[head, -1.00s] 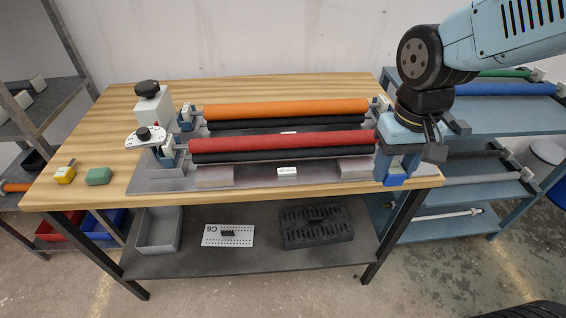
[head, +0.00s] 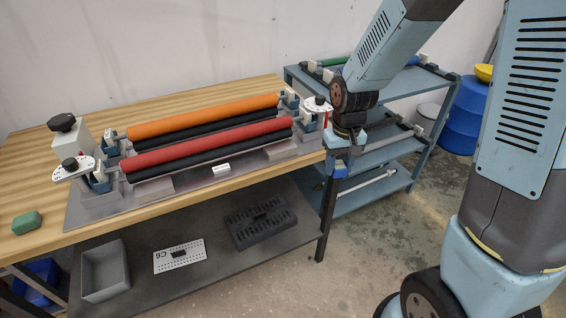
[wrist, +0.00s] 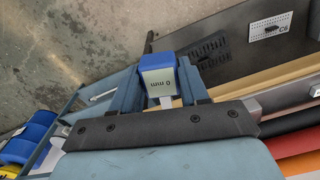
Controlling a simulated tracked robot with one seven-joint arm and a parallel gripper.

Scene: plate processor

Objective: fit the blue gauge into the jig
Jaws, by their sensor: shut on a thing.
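My gripper (head: 345,156) is shut on the blue gauge, a small block with a pale face marked "0 mm" (wrist: 160,80) and a blue end. In the head view the gauge (head: 340,172) hangs below the fingers, just right of the bench's right end and clear of it. In the wrist view the gauge sits between both fingers, with floor and lower shelf beyond it. I cannot tell which fixture is the jig. The roller unit (head: 110,203) on the bench has orange, red and black rollers, with a white dial at each end.
A green block (head: 26,222) lies at the bench's left. The lower shelf (head: 215,270) holds a grey bin (head: 105,272), a white holed plate marked C6 (head: 180,256) and a black slotted block (head: 261,222). A blue rack (head: 425,88) stands close behind my gripper.

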